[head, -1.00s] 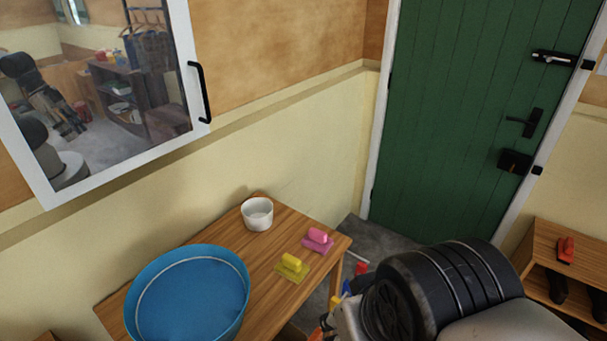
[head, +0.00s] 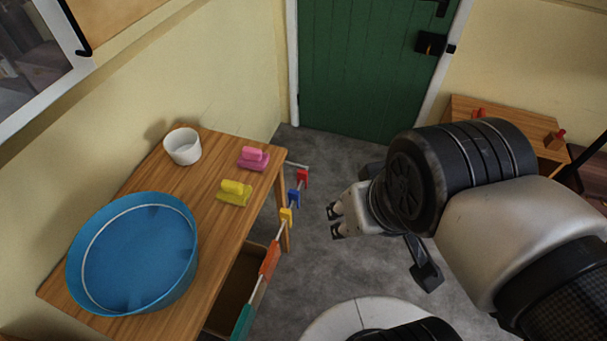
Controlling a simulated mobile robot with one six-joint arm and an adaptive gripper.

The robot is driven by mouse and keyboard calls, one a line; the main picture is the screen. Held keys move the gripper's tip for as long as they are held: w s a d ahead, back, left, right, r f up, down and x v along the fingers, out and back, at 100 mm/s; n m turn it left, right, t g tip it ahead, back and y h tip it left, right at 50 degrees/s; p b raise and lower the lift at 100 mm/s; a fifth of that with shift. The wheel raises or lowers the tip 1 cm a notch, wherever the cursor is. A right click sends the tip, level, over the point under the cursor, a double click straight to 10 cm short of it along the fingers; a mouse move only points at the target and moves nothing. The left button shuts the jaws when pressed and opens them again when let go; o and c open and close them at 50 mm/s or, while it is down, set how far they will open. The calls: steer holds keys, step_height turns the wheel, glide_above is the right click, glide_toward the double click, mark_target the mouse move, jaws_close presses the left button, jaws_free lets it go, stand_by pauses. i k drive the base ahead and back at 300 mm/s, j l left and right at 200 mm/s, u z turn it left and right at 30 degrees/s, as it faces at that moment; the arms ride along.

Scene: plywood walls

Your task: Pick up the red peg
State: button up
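The red peg (head: 302,177) sits near the far end of a thin pale rail (head: 257,294) that runs along the right side of the wooden table (head: 190,222). A blue peg (head: 294,198), a yellow peg (head: 286,217), an orange peg (head: 269,259) and a teal peg (head: 242,322) sit along the same rail, nearer to me. My gripper (head: 335,221) is right of the rail and a little nearer than the red peg, apart from it. Its two fingertips point left with a gap between them, and nothing is held.
On the table are a blue basin (head: 135,255), a white bowl (head: 183,147), a pink brush-like block (head: 253,158) and a yellow one (head: 234,193). A wooden shelf (head: 515,125) with red-handled items stands right of the green door (head: 370,65). Grey floor is clear beyond the rail.

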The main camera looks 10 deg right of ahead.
mark_target(302, 175)
steer(key=j+u, duration=0.45)
steer(key=l+z, duration=0.35)
steer(key=z, duration=0.15)
steer(key=i+l, duration=0.15)
steer(key=l, duration=0.2)
steer(key=i+l, duration=0.1)
steer(key=l, duration=0.2)
steer(key=i+l, duration=0.15)
steer(key=l, duration=0.2)
steer(key=u, duration=1.85)
